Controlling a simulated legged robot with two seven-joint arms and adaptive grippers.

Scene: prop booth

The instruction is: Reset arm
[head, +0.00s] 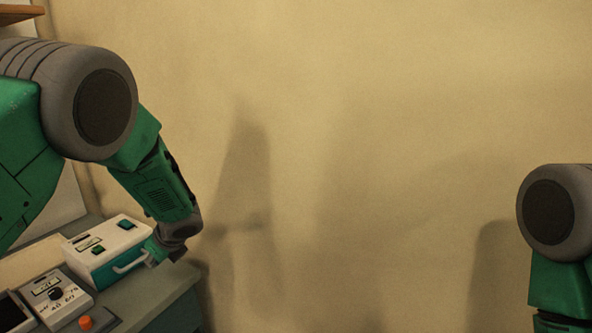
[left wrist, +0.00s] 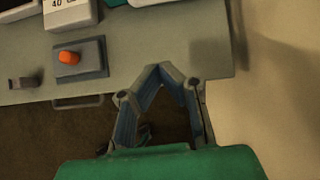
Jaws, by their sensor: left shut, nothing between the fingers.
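My left gripper (head: 157,250) hangs at the end of my bent left arm, low at the left of the head view, in front of the right end of a white-and-teal box. In the left wrist view its two fingers (left wrist: 163,72) come together at the tips with nothing between them. They overlap the grey table's front edge in that picture. Whether the gripper touches the box cannot be told. Of my right arm (head: 555,240), only a part shows at the right edge of the head view; its gripper is out of the picture.
The white-and-teal box (head: 108,245) with a pale handle stands on the grey table (head: 165,295). A white dial unit (head: 62,300) and an orange button (head: 86,323) are nearer; the button also shows in the left wrist view (left wrist: 68,57). A bare wall (head: 380,130) stands behind.

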